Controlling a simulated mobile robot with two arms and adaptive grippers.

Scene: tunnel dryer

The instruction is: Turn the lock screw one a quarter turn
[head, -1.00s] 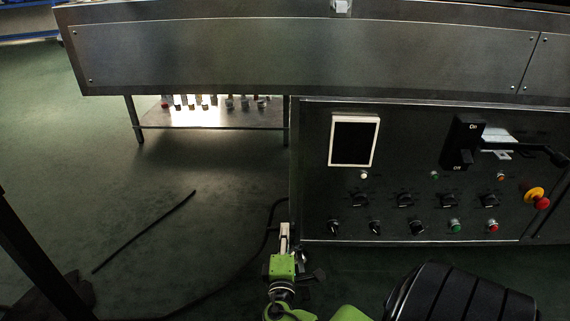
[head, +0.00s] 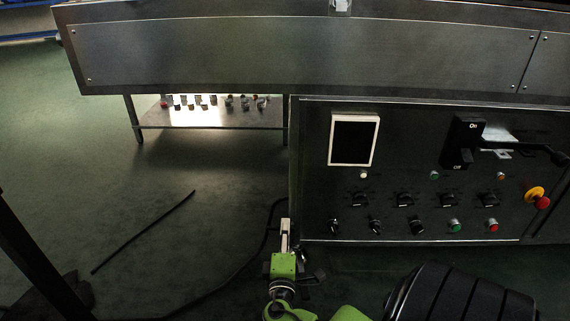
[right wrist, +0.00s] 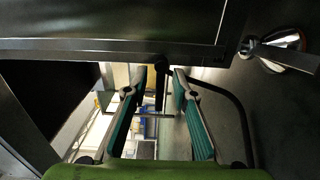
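My right gripper (head: 286,228) is low in the head view, just left of the control panel's lower left corner. In the right wrist view its two teal-padded fingers (right wrist: 158,92) stand apart with nothing held between them. I cannot tell which part is lock screw one. Small screw heads show at the corners of the long metal cover (head: 300,55). My left gripper is not in view.
The dark control panel (head: 400,185) carries a white-framed screen (head: 354,140), several black knobs, an On/Off lever switch (head: 464,143) and a red emergency button (head: 542,202). A low shelf (head: 210,118) holds small items. A black cable (head: 145,232) lies on the open floor at left.

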